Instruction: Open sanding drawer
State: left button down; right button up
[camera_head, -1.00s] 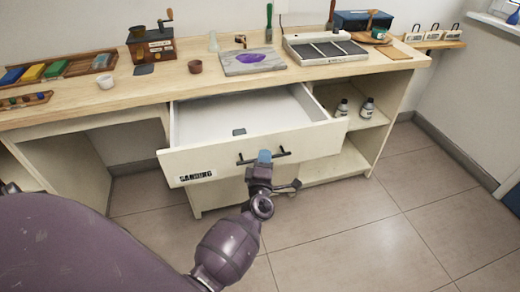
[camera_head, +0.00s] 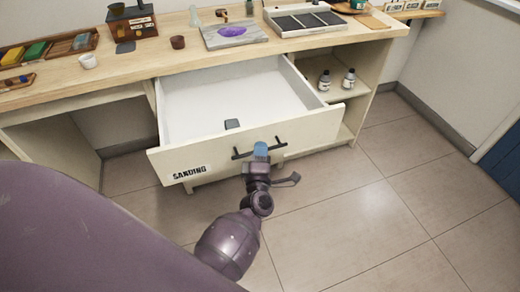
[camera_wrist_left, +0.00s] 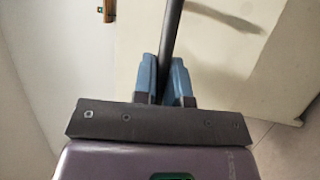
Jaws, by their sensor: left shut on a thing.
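The sanding drawer (camera_head: 300,138) is a cream drawer under the workbench, with the word SANDING on its front. It is pulled well out and its white inside shows, with a small grey block in it. Its dark bar handle (camera_head: 242,154) runs across the front. My left gripper (camera_head: 261,150) is at the handle. In the left wrist view its two blue fingertips (camera_wrist_left: 163,80) are shut around the dark handle bar (camera_wrist_left: 171,35). My right gripper is not in view.
The tiled floor (camera_head: 370,220) at right is clear.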

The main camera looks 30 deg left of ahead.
pick_arm(q)
jog(key=c, duration=1.2)
grip_release()
jog(key=v, duration=1)
jog(key=shift+s+d+f, duration=0.15)
jog(key=shift+s+d, duration=0.05)
jog(key=shift+s, duration=0.15)
jog(key=w+d+m+h, duration=0.2)
jog(key=d+m+h, duration=0.2)
jog(key=m+h, duration=0.65)
jog(key=s+a+f+m+g, duration=0.2)
jog(key=s+m, duration=0.4)
jog(key=s, duration=0.3)
jog(key=s+a+f+m+g+y+p, duration=0.1)
jog(key=s+a+f+m+g, duration=0.2)
jog(key=s+a+m, duration=0.4)
jog(key=shift+s+g, duration=0.9)
